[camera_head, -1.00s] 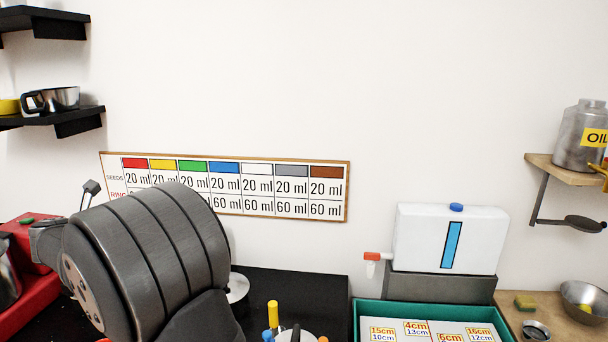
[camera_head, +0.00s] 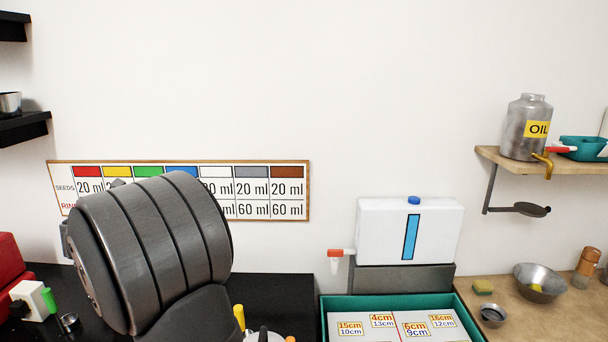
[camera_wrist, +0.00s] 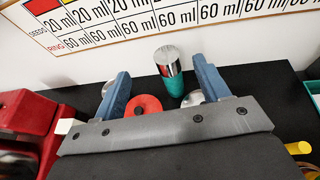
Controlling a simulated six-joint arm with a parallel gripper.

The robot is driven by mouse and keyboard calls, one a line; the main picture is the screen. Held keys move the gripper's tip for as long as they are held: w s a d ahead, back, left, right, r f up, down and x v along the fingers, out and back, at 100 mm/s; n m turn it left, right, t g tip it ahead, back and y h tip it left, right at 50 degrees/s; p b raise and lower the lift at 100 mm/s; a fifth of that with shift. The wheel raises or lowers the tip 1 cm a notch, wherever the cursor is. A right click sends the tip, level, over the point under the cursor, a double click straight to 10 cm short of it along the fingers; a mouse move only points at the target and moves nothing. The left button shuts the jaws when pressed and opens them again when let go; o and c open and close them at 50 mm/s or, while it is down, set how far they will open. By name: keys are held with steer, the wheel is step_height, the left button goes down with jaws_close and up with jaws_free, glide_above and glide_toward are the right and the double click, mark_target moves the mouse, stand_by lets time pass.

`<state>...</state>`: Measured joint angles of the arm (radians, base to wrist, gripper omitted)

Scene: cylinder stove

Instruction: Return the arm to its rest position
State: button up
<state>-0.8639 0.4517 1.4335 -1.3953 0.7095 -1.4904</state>
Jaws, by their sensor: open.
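My arm (camera_head: 160,250) fills the lower left of the head view as a thick dark grey banded link. It hides part of the seed chart. My gripper does not show in the head view. In the wrist view my gripper (camera_wrist: 163,88) has its two blue fingers spread apart, with nothing held between them. Beyond the fingers, a cylinder with a silver top and teal base (camera_wrist: 170,72) stands on the black counter (camera_wrist: 260,85). A red disc (camera_wrist: 143,105) lies near the left finger, with pale discs close by, partly hidden by the gripper.
A wall chart (camera_head: 285,190) hangs behind. A white tank with a red tap (camera_head: 380,232) stands behind a green-edged tray (camera_head: 470,318). An oil can (camera_head: 522,128) is on the right shelf. A metal bowl (camera_head: 530,283) is on the wooden counter. A red object (camera_wrist: 30,112) is left of my gripper.

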steer(key=w+d+f+m+h, duration=0.1)
steer(key=w+d+f, duration=0.3)
steer(key=d, duration=0.4)
steer(key=shift+w+d+f, duration=0.2)
steer(key=shift+d+f, duration=0.05)
steer(key=shift+f, duration=0.05)
